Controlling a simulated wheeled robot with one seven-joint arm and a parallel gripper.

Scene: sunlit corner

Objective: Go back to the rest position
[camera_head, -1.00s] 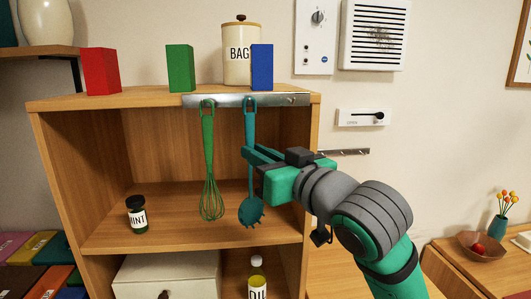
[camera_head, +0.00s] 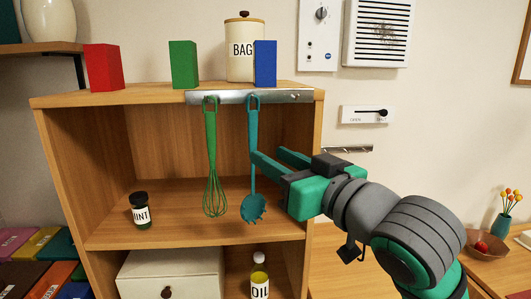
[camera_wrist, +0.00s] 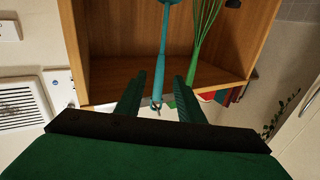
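My gripper (camera_head: 267,158) is open in front of the right part of the shelf, with its two fingers apart and nothing between them that I can see held. In the wrist view my gripper (camera_wrist: 158,98) shows both fingers spread. A teal slotted spoon-like utensil (camera_head: 253,178) hangs from the metal rail (camera_head: 220,97), just beyond the fingertips; in the wrist view its handle (camera_wrist: 163,50) appears between the fingers but farther off. A green whisk (camera_head: 211,150) hangs to its left.
Red (camera_head: 103,68), green (camera_head: 183,65) and blue (camera_head: 265,63) blocks and a canister (camera_head: 241,48) stand on the shelf unit (camera_head: 75,150). A mint jar (camera_head: 141,212) and oil bottle (camera_head: 259,275) stand inside it. A bowl (camera_head: 485,245) is at the right.

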